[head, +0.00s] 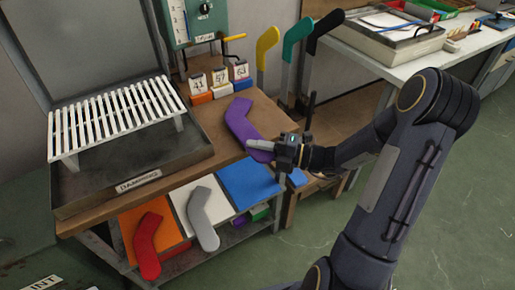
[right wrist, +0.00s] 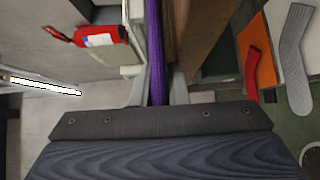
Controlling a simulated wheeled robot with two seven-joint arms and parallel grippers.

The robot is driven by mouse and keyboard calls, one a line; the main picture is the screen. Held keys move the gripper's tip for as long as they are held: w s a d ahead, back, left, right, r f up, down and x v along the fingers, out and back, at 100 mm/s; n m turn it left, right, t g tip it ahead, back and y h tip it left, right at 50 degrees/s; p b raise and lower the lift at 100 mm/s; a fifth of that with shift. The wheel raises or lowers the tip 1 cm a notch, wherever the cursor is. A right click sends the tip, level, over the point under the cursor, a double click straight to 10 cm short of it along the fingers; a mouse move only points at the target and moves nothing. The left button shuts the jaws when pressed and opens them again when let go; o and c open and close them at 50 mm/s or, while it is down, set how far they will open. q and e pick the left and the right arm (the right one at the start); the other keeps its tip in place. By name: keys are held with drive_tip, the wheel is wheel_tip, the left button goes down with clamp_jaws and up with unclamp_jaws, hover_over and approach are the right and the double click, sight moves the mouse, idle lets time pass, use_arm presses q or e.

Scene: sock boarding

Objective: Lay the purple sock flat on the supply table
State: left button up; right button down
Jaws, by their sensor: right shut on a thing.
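The purple sock (head: 241,118) is a flat bent shape at the right part of the wooden table (head: 212,135). My right gripper (head: 262,148) is shut on its near end, at the table's right edge. In the right wrist view the purple sock (right wrist: 154,45) shows edge-on between the fingers, with the brown wood (right wrist: 200,40) close alongside. It lies roughly parallel to the tabletop; I cannot tell whether it touches it. My left gripper is out of view.
A dark tray with a white slatted rack (head: 115,115) fills the table's left side. Numbered blocks (head: 220,80) stand behind the sock. Yellow (head: 267,45), teal and black shapes stand at the back. Red (head: 149,245) and grey (head: 203,218) shapes are below in front. A white table (head: 440,45) is back right.

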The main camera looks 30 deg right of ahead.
drive_tip(key=shift+f, duration=0.1)
drive_tip(key=c, duration=1.5)
unclamp_jaws()
drive_tip(key=shift+o, duration=0.8)
drive_tip(key=shift+s, duration=0.1)
drive_tip(key=shift+f, duration=0.25)
drive_tip(key=shift+c, duration=1.4)
drive_tip(key=shift+o, duration=0.2)
drive_tip(key=shift+s, duration=0.1)
